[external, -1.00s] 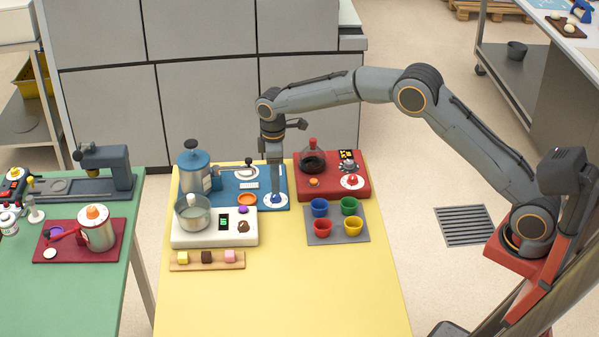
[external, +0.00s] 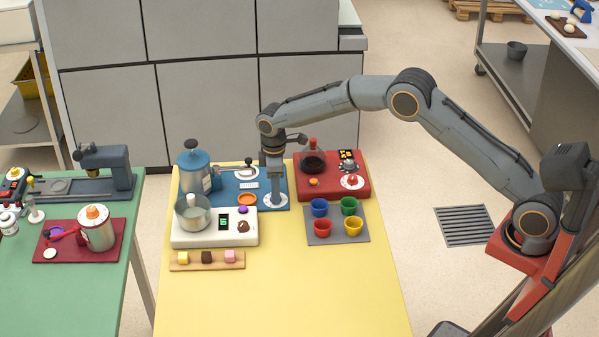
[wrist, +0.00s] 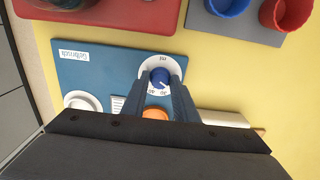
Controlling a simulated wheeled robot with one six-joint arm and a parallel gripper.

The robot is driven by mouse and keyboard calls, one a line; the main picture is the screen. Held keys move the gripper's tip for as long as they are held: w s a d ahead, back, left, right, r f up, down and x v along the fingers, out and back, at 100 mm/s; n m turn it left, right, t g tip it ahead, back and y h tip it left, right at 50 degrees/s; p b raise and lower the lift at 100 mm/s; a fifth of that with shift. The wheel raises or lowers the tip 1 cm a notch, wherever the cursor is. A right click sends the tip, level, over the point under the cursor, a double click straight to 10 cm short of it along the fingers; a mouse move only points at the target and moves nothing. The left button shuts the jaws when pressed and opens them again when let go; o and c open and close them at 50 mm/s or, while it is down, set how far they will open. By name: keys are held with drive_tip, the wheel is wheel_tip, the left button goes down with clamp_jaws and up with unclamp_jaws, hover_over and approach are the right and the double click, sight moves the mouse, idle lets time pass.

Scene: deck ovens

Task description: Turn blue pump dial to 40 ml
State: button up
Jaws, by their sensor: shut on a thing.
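The blue pump dial (wrist: 160,76) sits on a white round scale with printed numbers, on the blue pump base (wrist: 85,62). In the wrist view my gripper (wrist: 160,84) has its two fingers on either side of the blue knob, shut on it. The dial's pointer and exact setting are too small to read surely. In the external view my gripper (external: 275,192) points straight down over the dial's white scale (external: 283,200) and hides the knob. The blue pump canister (external: 194,172) stands at the left of the blue base.
An orange disc (external: 247,200) lies just left of my gripper. A red base with a flask (external: 334,190) is to the right. A grey tray (external: 345,239) with several coloured cups and a white scale with a pot (external: 215,239) stand in front.

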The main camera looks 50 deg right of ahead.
drive_tip(key=shift+m, duration=0.4)
drive_tip(key=m+b, duration=0.1)
drive_tip(key=m, duration=0.2)
drive_tip(key=m+b, duration=0.1)
drive_tip(key=m, duration=0.3)
drive_tip(key=shift+m, duration=0.3)
drive_tip(key=m+b, duration=0.1)
drive_tip(key=m, duration=0.2)
drive_tip(key=shift+m, duration=2.1)
drive_tip(key=o, duration=1.1)
drive_tip(key=shift+c, duration=0.2)
